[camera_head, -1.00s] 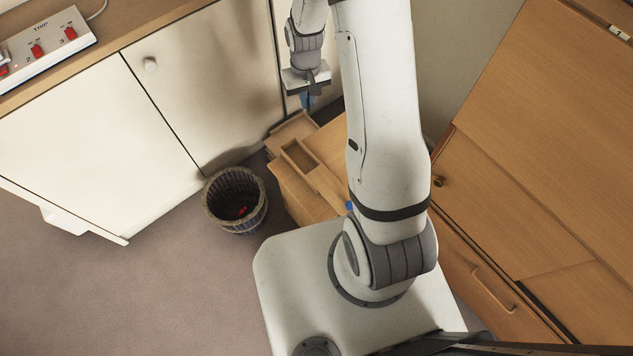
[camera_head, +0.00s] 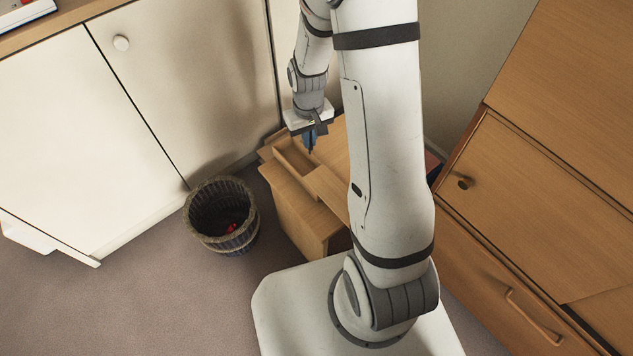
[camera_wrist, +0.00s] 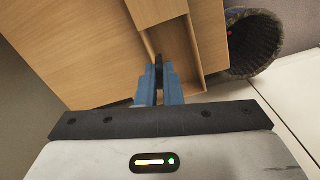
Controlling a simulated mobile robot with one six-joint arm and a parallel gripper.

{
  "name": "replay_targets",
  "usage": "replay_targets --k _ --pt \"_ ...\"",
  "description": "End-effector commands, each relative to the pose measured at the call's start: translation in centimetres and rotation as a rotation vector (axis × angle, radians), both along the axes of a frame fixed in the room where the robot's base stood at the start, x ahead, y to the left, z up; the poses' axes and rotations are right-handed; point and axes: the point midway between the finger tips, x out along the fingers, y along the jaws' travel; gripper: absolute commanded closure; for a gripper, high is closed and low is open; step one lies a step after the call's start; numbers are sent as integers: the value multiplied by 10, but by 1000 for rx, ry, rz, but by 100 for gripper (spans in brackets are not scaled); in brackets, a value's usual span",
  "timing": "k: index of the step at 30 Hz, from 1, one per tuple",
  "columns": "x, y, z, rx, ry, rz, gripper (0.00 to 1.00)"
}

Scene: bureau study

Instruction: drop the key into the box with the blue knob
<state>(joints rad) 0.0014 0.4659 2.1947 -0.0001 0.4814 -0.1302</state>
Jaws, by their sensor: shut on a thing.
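My gripper (camera_head: 310,143) is shut on a small dark thing (camera_wrist: 158,66), likely the key, which is mostly hidden between the blue fingers; its shape is unclear. The gripper points down above a wooden box with an open narrow compartment (camera_head: 291,158), close to its right side in the head view. In the wrist view the fingertips (camera_wrist: 159,70) overlap the near part of the open compartment (camera_wrist: 174,38); the height between them is hard to tell. No blue knob shows now; my arm covers part of the box.
The box stands on a low wooden cabinet (camera_head: 303,222). A round dark basket (camera_head: 200,222) with a red thing (camera_head: 231,228) inside stands on the floor to its left. White cupboard doors (camera_head: 150,80) are behind, and a wooden bureau (camera_head: 540,190) is at right.

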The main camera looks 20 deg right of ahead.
Motion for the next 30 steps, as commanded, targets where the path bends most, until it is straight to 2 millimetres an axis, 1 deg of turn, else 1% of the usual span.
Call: replay_targets --k 5,15,18,21,28,29,30 --pt "0 0 -11 0 0 1 100" --pt "0 0 -50 0 1 1 100" --pt "0 1 -58 0 1 1 100" --pt "0 1 -61 0 0 1 100" --pt "0 1 -59 0 0 2 100" --pt "0 1 -59 0 0 2 91" --pt "0 1 -59 0 0 2 88"
